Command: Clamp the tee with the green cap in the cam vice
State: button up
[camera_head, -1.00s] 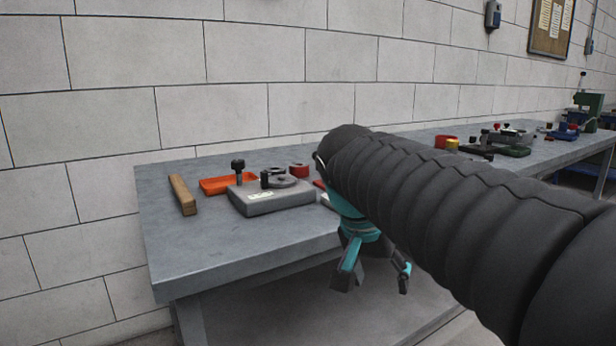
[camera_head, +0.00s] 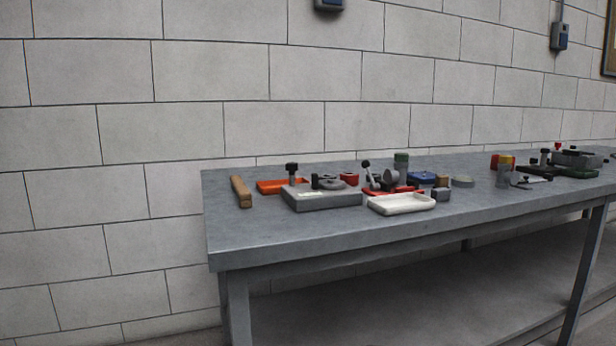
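A grey upright piece with a dark green cap (camera_head: 401,158), which looks like the tee, stands near the middle of the bench. Beside it on the left is a low red device with a black-knobbed lever (camera_head: 368,175), which may be the cam vice. A round grey part shows between the lever and the green cap. The pieces overlap, so I cannot tell whether the capped piece sits in the red device or behind it. My gripper is not in view.
The grey bench (camera_head: 250,232) runs along the wall. A white tray (camera_head: 402,204) lies in front of the red device. To its left are a grey fixture block (camera_head: 320,201), an orange tray (camera_head: 272,187) and a wooden bar (camera_head: 241,192). A blue tray (camera_head: 422,177) lies right.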

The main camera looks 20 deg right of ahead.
aim_at(366, 164)
jog(key=u, duration=1.55)
jog(key=i, duration=1.7)
jog(key=z, duration=3.6)
